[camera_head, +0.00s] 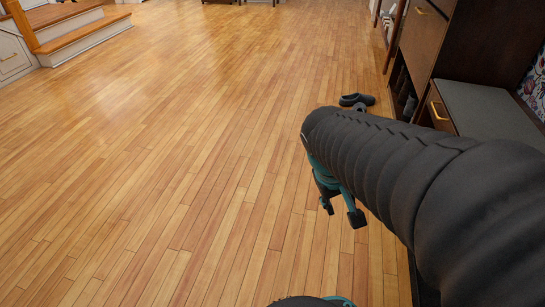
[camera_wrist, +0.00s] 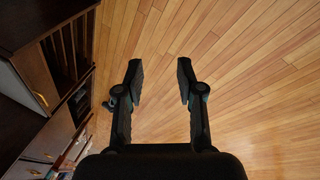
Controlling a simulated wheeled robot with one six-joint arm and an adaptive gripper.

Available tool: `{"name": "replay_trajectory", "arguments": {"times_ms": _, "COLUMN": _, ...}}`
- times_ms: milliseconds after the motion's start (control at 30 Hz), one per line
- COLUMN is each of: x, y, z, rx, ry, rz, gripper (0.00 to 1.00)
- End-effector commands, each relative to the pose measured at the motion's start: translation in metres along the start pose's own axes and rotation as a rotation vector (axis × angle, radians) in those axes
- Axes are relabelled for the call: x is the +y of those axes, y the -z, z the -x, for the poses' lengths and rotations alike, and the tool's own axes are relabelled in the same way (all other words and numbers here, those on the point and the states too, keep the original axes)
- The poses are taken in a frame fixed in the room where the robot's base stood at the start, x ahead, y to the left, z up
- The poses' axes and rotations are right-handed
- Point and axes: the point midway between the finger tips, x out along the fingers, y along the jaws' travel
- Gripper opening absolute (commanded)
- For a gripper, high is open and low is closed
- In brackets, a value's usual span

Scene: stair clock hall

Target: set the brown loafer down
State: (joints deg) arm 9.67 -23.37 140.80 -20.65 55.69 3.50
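My gripper (camera_head: 341,211) hangs over the wooden floor beside the cabinet, partly hidden by my arm. In the wrist view my gripper (camera_wrist: 159,65) has its two fingers wide apart, with only floorboards between them. I see no shoe in its grasp. A dark grey shoe (camera_head: 356,100) lies on the floor by the cabinet, beyond my arm. A small dark shape that may be this shoe (camera_wrist: 109,104) shows left of the left finger in the wrist view. I cannot make out a brown loafer in either view.
A dark wood cabinet (camera_head: 427,40) with open cubbies and a grey-topped bench (camera_head: 490,108) line the right side. Wooden steps (camera_head: 80,35) stand at the far left. The plank floor (camera_head: 180,150) is wide and clear.

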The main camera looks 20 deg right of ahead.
Motion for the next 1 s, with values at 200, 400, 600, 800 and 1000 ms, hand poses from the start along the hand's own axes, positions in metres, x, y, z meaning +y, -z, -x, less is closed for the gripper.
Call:
{"name": "replay_trajectory", "arguments": {"times_ms": 200, "x": -0.052, "y": -0.002, "z": 0.056, "rx": 0.244, "ry": 0.183, "rz": -0.026, "gripper": 0.38}}
{"name": "replay_trajectory", "arguments": {"times_ms": 400, "x": -0.078, "y": -0.008, "z": 0.086, "rx": 0.364, "ry": 0.294, "rz": -0.034, "gripper": 0.38}}
{"name": "replay_trajectory", "arguments": {"times_ms": 600, "x": -0.084, "y": -0.01, "z": 0.092, "rx": 0.388, "ry": 0.32, "rz": -0.035, "gripper": 0.38}}
{"name": "replay_trajectory", "arguments": {"times_ms": 800, "x": -0.083, "y": -0.009, "z": 0.092, "rx": 0.387, "ry": 0.319, "rz": -0.036, "gripper": 0.38}}
{"name": "replay_trajectory", "arguments": {"times_ms": 1000, "x": -0.076, "y": -0.007, "z": 0.114, "rx": 0.386, "ry": 0.318, "rz": -0.036, "gripper": 0.38}}
